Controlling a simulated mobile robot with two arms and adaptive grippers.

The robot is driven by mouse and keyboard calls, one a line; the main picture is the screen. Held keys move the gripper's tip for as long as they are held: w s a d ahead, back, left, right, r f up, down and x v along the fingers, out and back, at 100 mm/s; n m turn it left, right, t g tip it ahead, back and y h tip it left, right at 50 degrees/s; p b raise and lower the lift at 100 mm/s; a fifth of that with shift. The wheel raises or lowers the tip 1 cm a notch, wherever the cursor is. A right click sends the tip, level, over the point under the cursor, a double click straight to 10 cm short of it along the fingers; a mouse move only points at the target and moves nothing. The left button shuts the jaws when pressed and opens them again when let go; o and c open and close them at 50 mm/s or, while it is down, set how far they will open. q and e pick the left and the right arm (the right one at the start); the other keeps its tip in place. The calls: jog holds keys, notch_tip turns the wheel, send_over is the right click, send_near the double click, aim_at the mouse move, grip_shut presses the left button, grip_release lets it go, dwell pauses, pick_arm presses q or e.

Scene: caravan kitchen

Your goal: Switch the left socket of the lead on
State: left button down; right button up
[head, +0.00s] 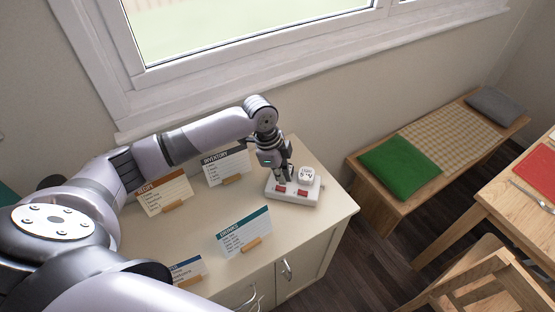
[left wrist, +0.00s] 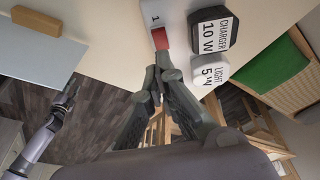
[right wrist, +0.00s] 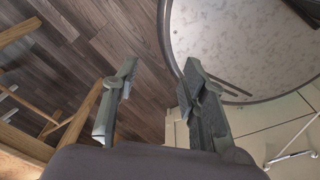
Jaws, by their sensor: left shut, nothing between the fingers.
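The lead (head: 291,196) is a white block on the right end of the cabinet top. Two red switches show on its front side, a left one (head: 281,189) and a right one (head: 303,193). A white plug marked 5 W (head: 306,174) stands in it. In the left wrist view, the lead (left wrist: 150,12) shows a "1" and one red switch (left wrist: 160,38), beside a charger plug (left wrist: 213,30) and the light plug (left wrist: 209,72). My left gripper (head: 284,178) is shut and empty, its tips close to the left switch; contact cannot be told. My right gripper (right wrist: 158,68) is open and empty.
Several cards on wooden stands share the cabinet top (head: 200,230), including a recipe card (head: 163,193), an inventory card (head: 226,165) and a teal-topped card (head: 243,233). A bench with a green cushion (head: 400,168) stands at right. A round table (right wrist: 250,45) is near my right gripper.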

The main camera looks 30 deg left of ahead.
aim_at(281, 190)
pick_arm(q)
jog(key=shift+a+f, duration=0.25)
jog(key=shift+f, duration=0.85)
jog(key=shift+s+f, duration=0.1)
jog(key=shift+f, duration=0.35)
pick_arm(e)
jog(key=shift+s+d+r, duration=0.4)
jog(key=shift+s, duration=0.25)
pick_arm(q)
jog(key=shift+f, duration=0.1)
pick_arm(e)
jog(key=shift+d, duration=0.1)
pick_arm(q)
jog(key=shift+s+a+f+h+b, duration=0.1)
jog(key=shift+a+f+h+b, duration=0.05)
jog(key=shift+f+h+b, duration=0.3)
jog(key=shift+r, duration=0.2)
pick_arm(e)
jog(key=shift+w+f, duration=0.15)
jog(key=shift+f, duration=0.25)
